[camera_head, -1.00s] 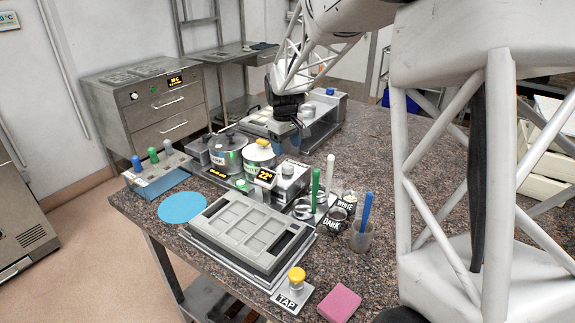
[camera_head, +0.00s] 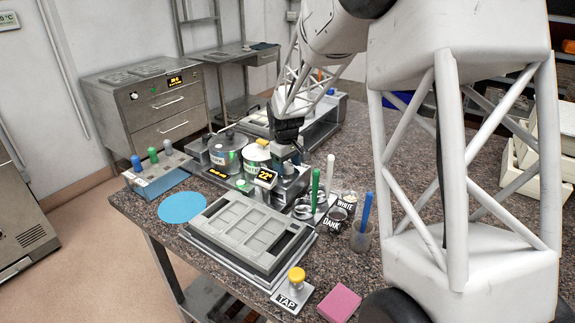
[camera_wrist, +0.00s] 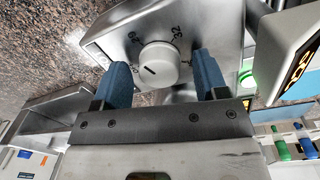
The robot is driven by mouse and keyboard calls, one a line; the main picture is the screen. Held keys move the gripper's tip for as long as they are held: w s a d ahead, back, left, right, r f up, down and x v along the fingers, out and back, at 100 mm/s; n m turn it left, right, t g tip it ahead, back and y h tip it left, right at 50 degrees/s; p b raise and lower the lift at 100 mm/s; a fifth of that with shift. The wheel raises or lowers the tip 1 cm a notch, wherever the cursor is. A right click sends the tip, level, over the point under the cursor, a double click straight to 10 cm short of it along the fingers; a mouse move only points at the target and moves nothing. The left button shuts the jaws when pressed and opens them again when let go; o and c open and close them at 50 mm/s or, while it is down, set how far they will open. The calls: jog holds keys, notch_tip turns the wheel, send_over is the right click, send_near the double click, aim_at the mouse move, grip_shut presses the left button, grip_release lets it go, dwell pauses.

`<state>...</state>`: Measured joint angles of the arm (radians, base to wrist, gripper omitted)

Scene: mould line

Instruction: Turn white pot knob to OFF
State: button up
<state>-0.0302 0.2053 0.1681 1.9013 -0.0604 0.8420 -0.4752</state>
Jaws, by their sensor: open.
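In the wrist view a round white knob (camera_wrist: 158,63) with a short dark mark sits on a metal control box (camera_wrist: 110,42) with printed dial marks, one reading 32. An OFF mark cannot be made out. My gripper (camera_wrist: 160,75) is open; its blue fingers stand on either side of the knob, with visible gaps. In the head view my gripper (camera_head: 287,156) is over the small metal box right of the white pot (camera_head: 257,155), whose lid has a yellow handle. The knob is hidden there.
A 22° display (camera_head: 266,179) stands in front of the white pot. The dark pot (camera_head: 226,150) is to its left. A grey mould (camera_head: 246,228), spatulas in cups and a TAP block (camera_head: 292,290) are nearer. A green light (camera_wrist: 247,79) glows right of the knob.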

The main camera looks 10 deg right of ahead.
jog(key=shift+c, duration=0.5)
jog(key=c, duration=0.8)
jog(key=shift+c, duration=0.2)
jog(key=shift+n, duration=0.4)
jog(key=n, duration=1.3)
jog(key=shift+y, duration=0.4)
